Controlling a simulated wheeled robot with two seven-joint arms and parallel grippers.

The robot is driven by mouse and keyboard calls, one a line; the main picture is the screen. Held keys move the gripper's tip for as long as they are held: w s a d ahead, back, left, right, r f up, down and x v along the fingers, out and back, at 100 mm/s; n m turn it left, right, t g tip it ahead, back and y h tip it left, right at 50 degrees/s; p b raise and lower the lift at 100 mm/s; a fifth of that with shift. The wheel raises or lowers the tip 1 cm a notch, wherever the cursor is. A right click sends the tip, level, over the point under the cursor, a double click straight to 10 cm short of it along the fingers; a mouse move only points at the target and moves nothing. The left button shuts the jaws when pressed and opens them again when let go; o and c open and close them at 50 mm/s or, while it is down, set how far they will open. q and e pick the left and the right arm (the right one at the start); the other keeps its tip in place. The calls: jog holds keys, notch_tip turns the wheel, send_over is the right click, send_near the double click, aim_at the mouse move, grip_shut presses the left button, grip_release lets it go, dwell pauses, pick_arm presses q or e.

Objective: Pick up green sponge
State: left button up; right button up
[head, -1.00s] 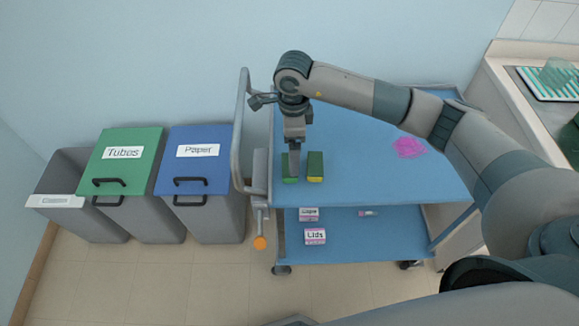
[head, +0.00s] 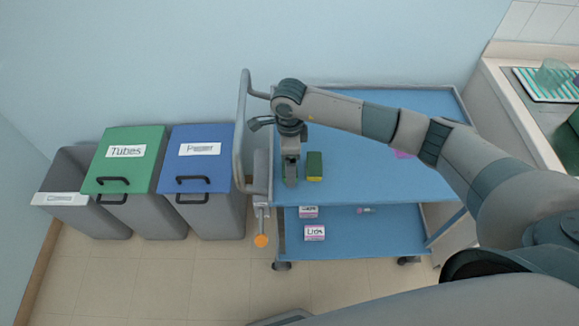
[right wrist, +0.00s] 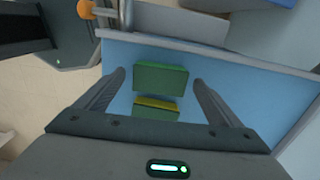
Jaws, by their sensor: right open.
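Two sponge-like blocks lie on the top shelf of the blue cart. The all-green sponge (right wrist: 160,77) is the one nearer the cart's handle end. In the head view my right gripper hides it. Beside it lies a sponge with a green top and a yellow layer (head: 315,167), which also shows in the right wrist view (right wrist: 157,104). My right gripper (head: 291,182) is open and points down over the green sponge. In the right wrist view its fingers (right wrist: 158,78) stand to either side of the green sponge, apart from it. My left gripper is not in view.
The cart's top shelf (head: 385,185) is mostly clear, with a pink item (head: 403,154) partly behind my arm. A handle rail (head: 243,130) rises at the left end. Labelled boxes (head: 314,233) sit on the lower shelf. Bins (head: 200,165) stand left; a counter (head: 497,90) stands right.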

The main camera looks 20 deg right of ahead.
jog(key=shift+c, duration=0.5)
jog(key=c, duration=1)
jog(key=shift+r, duration=0.15)
